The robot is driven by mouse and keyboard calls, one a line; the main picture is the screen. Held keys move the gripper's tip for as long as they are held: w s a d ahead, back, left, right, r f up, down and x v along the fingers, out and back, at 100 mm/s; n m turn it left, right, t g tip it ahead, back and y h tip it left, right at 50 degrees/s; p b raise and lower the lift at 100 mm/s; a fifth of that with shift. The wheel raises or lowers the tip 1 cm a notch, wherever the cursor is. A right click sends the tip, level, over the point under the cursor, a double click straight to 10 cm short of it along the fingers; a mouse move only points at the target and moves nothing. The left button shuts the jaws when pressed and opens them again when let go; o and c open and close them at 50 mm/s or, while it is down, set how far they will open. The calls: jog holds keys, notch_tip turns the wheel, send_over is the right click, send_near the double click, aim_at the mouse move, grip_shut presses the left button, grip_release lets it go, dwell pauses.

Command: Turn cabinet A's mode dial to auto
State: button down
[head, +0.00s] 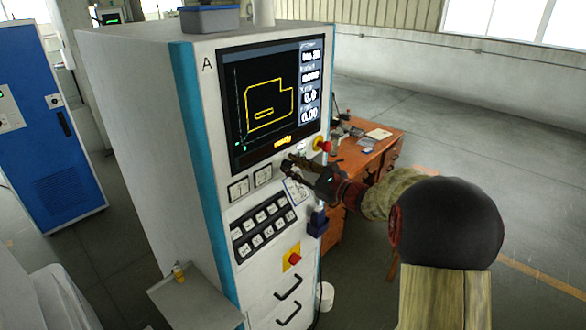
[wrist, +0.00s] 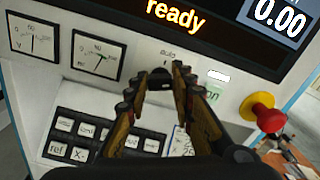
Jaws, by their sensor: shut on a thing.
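Cabinet A (head: 135,120) is a tall white cabinet with a teal edge strip and the letter A by its screen (head: 270,95). The screen reads "ready". My gripper (head: 288,166) reaches its front panel from the right, just below the screen. In the wrist view my gripper (wrist: 160,80) is shut on the dark mode dial (wrist: 160,76), with a finger on each side. The word "auto" (wrist: 168,53) shows just above the dial. The fingers hide most of the dial and any other markings, so I cannot tell where it points.
A red mushroom button (wrist: 268,113) on yellow sits right of my gripper. Two gauges (wrist: 33,36) are to the left and a keypad (wrist: 75,135) below. A wooden desk (head: 375,148) stands behind on the right. A blue cabinet (head: 45,120) stands at the left.

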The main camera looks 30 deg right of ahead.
jog(key=shift+f+b, duration=0.15)
jog(key=shift+b, duration=0.25)
jog(key=n+b, duration=0.1)
jog(key=b, duration=0.1)
jog(key=n+b, duration=0.1)
jog(key=b, duration=0.2)
jog(key=shift+f+n, duration=0.25)
jog(key=shift+n, duration=0.15)
jog(key=n+b, duration=1)
jog(key=b, duration=1.1)
jog(key=shift+a+n, duration=0.1)
jog(key=shift+n, duration=0.3)
jog(key=shift+r+b, duration=0.1)
jog(key=shift+b, duration=0.25)
jog(key=c, duration=1.6)
grip_release()
jog(key=shift+o, duration=0.3)
jog(key=shift+r, duration=0.1)
